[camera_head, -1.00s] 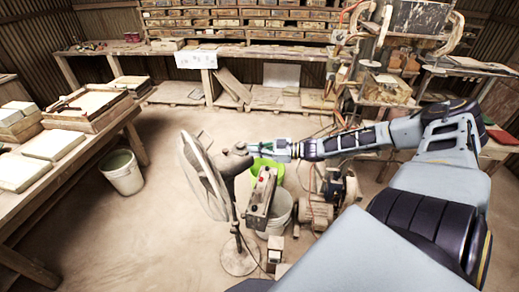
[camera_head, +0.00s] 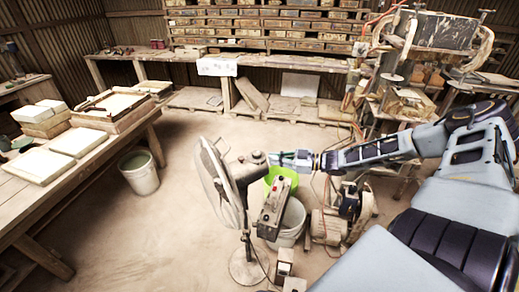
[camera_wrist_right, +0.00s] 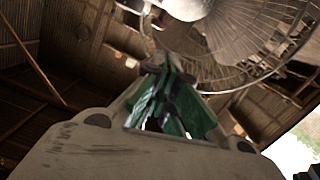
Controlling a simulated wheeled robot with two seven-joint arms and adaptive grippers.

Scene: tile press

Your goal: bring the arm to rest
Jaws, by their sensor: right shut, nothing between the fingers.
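My right arm reaches in from the right in the head view. Its gripper (camera_head: 273,159) is at the far end, pointing left, shut and empty. In the picture its tips lie right beside the motor head of the pedestal fan (camera_head: 212,180); I cannot tell whether they touch. In the right wrist view the dark green fingers (camera_wrist_right: 170,95) are together, with the fan's wire cage (camera_wrist_right: 255,40) behind them. My left gripper is not in view.
A grey box with a red button (camera_head: 272,207), a green bucket (camera_head: 285,176) and a motor machine (camera_head: 335,222) stand near the gripper. A wooden table (camera_head: 100,172) with tiles is at left. Between the table and fan the floor is open, apart from a white bucket (camera_head: 140,178).

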